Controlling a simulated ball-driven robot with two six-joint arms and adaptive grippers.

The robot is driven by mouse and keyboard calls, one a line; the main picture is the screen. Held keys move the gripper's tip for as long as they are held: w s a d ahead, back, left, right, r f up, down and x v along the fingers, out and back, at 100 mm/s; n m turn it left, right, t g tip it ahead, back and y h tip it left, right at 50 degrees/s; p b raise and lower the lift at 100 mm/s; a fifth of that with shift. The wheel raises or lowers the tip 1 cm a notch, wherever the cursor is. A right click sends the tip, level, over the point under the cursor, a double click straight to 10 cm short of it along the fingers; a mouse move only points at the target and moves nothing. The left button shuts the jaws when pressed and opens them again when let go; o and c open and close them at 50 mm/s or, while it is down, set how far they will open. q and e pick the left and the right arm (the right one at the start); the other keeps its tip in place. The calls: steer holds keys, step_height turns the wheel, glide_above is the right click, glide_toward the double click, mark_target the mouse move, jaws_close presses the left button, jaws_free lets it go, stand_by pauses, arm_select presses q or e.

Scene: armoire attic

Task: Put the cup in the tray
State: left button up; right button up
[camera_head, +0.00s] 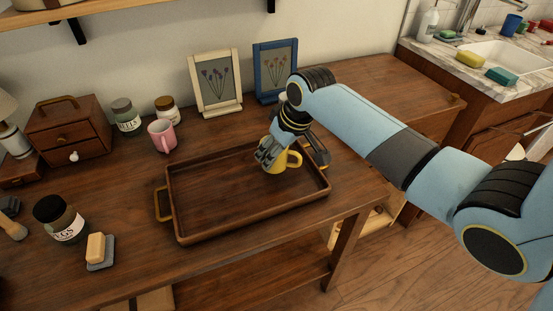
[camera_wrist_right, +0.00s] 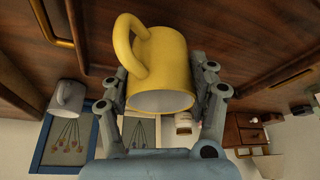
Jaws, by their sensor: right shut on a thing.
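The yellow cup (camera_head: 289,162) is held in my right gripper (camera_head: 268,154), upright, over the back right part of the brown wooden tray (camera_head: 215,212). I cannot tell whether its base touches the tray floor. In the right wrist view the yellow cup (camera_wrist_right: 165,72) sits between the two fingers of the right gripper (camera_wrist_right: 168,95), its open rim towards the palm and its handle to the left. The tray is otherwise empty and has brass handles. My left gripper is not in view.
A pink mug (camera_head: 162,135), jars (camera_head: 125,115) and a small drawer box (camera_head: 72,130) stand left of and behind the tray. Two picture frames (camera_head: 215,82) stand behind. A grey mug (camera_wrist_right: 68,96) shows in the wrist view.

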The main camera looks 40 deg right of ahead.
steer(key=shift+f, duration=1.3)
steer(key=o, duration=1.3)
steer(key=shift+f, duration=0.1)
steer(key=p+v, duration=0.1)
steer(key=v, duration=1.1)
steer(key=shift+p, duration=0.35)
steer(key=shift+s+d, duration=0.1)
